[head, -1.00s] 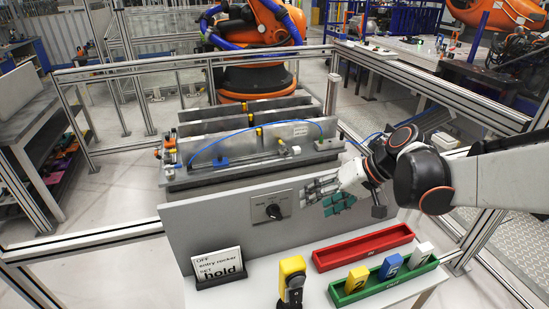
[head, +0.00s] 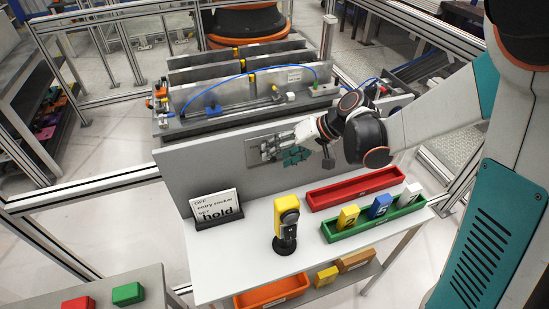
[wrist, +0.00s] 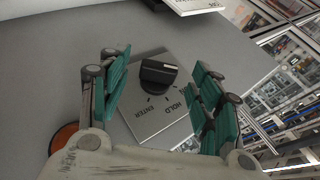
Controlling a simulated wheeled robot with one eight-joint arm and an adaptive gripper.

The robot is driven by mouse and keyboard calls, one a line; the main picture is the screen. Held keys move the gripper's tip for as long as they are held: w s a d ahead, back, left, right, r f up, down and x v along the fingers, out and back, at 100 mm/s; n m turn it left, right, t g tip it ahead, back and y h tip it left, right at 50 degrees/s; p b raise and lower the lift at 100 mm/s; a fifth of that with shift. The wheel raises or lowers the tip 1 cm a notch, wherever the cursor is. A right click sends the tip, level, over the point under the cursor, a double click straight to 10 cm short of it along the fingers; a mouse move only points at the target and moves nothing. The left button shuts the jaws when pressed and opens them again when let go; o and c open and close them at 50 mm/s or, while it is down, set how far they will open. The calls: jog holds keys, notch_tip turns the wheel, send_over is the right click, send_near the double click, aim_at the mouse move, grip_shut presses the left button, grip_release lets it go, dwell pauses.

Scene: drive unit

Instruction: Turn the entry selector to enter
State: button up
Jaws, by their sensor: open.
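The entry selector is a black knob (wrist: 158,74) on a square grey plate (wrist: 150,125), marked ENTER and HOLD, on a grey upright panel. The knob lies roughly crosswise in the wrist view, with a pale mark near its right end; I cannot tell for certain which label it points to. My gripper (wrist: 163,88) is open, with one teal-padded finger on each side of the knob and visible gaps between. In the head view my gripper (head: 270,150) is at the plate (head: 254,150) and hides the knob.
A sign (head: 216,209) reading "hold" stands on the white table (head: 235,260). Nearby are a yellow device (head: 286,220) on a black base, a red tray (head: 350,190) and a green tray (head: 335,235) holding numbered blocks. Metal fence rails surround the cell.

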jog(key=shift+x, duration=1.2)
jog(key=c, duration=1.1)
